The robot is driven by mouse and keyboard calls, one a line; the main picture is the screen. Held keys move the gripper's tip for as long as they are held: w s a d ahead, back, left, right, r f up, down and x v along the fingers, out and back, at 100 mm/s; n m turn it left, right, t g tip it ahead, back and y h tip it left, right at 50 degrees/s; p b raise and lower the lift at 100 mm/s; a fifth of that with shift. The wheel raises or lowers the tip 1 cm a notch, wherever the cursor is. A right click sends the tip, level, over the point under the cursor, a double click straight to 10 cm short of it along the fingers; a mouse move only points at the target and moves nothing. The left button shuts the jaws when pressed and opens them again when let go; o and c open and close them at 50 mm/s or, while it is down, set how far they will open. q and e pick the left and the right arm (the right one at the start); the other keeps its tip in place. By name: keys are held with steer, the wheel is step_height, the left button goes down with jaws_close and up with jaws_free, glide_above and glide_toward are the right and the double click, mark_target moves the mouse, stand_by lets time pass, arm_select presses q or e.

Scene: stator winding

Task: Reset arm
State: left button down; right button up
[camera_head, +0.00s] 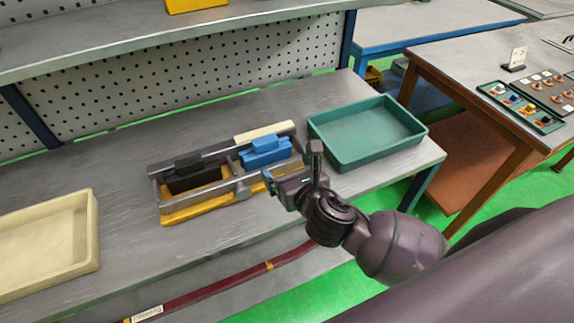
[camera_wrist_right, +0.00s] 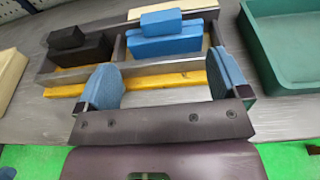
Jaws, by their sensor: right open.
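My right gripper (camera_head: 268,180) is over the front edge of the workbench, beside the near side of a yellow-based fixture (camera_head: 195,212). In the right wrist view its two blue finger pads (camera_wrist_right: 165,88) are wide apart with nothing between them. The fixture holds a black block (camera_head: 193,177) on the left and a blue block (camera_head: 265,152) on the right, both between grey rails. In the wrist view the blue block (camera_wrist_right: 163,48) lies beyond the open fingers, apart from them. My left gripper is not in view.
A green tray (camera_head: 340,160) stands right of the fixture, close to my right arm. A cream tray (camera_head: 92,245) is at the left. A shelf (camera_head: 130,48) overhangs the bench at the back. Another table (camera_head: 440,62) with small parts is at the right.

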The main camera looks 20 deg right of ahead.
steer(key=s+d+f+n+g+h, duration=0.1)
steer(key=s+d+f+n+g, duration=0.25)
steer(key=s+n, duration=0.65)
steer(key=s+d+f+n+g, duration=0.25)
steer(key=s+n+g, duration=0.25)
steer(key=n, duration=0.9)
steer(key=s+d+f+n+g+h, duration=0.15)
steer(key=s+d+n+g, duration=0.25)
steer(key=s+n, duration=0.55)
steer(key=w+f+n+t+y, duration=0.1)
steer(key=w+f+n+t, duration=0.2)
steer(key=w+f+t, duration=0.5)
step_height(320, 180, down, 3)
steer(key=shift+w+r, duration=0.1)
steer(key=shift+w, duration=0.75)
steer(key=shift+y, duration=0.25)
steer(key=shift+c, duration=0.2)
